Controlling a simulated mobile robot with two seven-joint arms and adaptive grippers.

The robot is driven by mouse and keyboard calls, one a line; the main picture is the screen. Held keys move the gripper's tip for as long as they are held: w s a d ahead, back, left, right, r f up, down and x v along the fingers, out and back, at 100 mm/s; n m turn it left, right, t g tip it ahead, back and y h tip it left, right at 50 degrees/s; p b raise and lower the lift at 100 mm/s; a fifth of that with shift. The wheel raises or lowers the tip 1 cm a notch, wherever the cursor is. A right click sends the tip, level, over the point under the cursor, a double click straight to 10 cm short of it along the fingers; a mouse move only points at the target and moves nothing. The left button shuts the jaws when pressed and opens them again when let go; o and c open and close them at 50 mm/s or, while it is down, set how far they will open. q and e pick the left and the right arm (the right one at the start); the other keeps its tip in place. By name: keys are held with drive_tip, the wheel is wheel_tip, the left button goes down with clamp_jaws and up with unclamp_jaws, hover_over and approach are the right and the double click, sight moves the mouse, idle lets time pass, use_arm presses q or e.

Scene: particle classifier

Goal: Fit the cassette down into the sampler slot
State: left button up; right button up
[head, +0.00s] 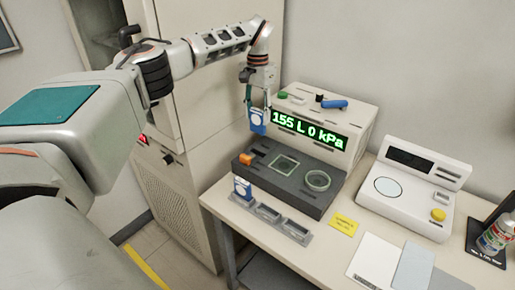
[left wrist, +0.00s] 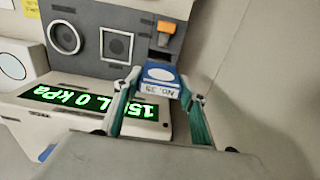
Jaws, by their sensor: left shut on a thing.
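My left gripper (head: 258,106) is shut on a blue and white cassette (head: 257,122) and holds it in the air at the left front of the display unit. In the left wrist view the cassette (left wrist: 160,77) sits between the two fingertips, its label reading upside down. The dark grey sampler block (head: 293,194) lies below and to the right of the cassette. It carries an orange part (head: 246,158), a square window and a round ring. In the left wrist view a dark opening shows by the orange part (left wrist: 167,28), partly hidden by the cassette. My right gripper is not in view.
A grey rack (head: 268,211) at the table's front edge holds another blue and white cassette (head: 242,187). The display unit (head: 327,118) stands behind the sampler. A white instrument (head: 408,190), yellow note (head: 343,224) and papers lie to the right. A tall cabinet (head: 190,140) stands left.

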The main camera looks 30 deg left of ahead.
use_arm(q)
wheel_tip(320, 180, down, 13)
drive_tip(key=shift+f+p, duration=0.2)
drive_tip(key=shift+p, duration=0.1)
drive_tip(key=shift+f, duration=0.15)
drive_tip(key=o, duration=1.1)
drive_tip(key=shift+o, duration=0.2)
wheel_tip(320, 180, up, 12)
drive_tip(key=shift+r+b, duration=0.15)
drive_tip(key=shift+b, duration=0.3)
drive_tip(key=shift+s, duration=0.1)
